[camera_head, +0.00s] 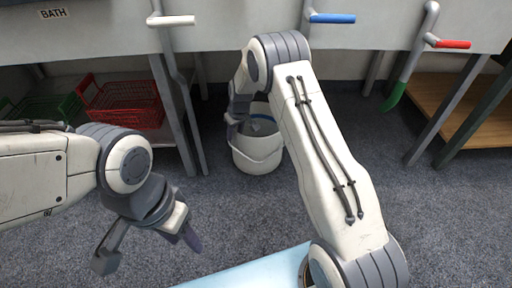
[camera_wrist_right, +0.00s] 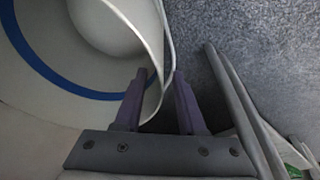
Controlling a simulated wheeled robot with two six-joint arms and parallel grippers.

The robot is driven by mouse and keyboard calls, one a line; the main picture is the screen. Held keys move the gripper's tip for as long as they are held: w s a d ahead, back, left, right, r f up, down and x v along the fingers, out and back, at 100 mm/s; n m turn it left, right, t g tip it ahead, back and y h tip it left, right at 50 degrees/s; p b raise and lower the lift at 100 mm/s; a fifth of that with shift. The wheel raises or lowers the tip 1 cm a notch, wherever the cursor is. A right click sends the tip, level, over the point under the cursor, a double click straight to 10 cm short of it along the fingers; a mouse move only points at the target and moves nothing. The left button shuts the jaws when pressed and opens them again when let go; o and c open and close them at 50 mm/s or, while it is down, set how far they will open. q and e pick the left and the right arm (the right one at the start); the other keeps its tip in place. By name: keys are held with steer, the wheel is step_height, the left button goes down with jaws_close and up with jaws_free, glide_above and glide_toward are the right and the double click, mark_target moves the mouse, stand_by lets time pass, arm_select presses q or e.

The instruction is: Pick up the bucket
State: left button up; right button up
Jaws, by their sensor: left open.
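The white bucket (camera_head: 257,160) is upright on or close to the grey floor, in front of the bench. Something grey-blue shows inside it. My right gripper (camera_head: 236,128) is at the left side of its rim, partly hidden by my own arm in the head view. In the right wrist view, the fingers of my right gripper (camera_wrist_right: 160,76) are close together on either side of the bucket's rim, one inside and one outside. A blue band rings the bucket's inner wall (camera_wrist_right: 60,78). My left gripper (camera_head: 147,250) is open and empty at the lower left.
A bench (camera_head: 110,38) marked BATH runs along the back, with pipes and blue and red handled taps. A red crate (camera_head: 125,104) and a green crate (camera_head: 45,108) sit under it at left. A wooden shelf (camera_head: 455,100) is at right. A light blue surface (camera_head: 255,270) lies at the bottom. Open floor surrounds the bucket's front.

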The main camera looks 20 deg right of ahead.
steer(key=b+x, duration=0.3)
steer(key=x, duration=0.1)
steer(key=shift+f, duration=0.15)
steer(key=shift+c, duration=0.3)
jaws_close()
stand_by(1.0)
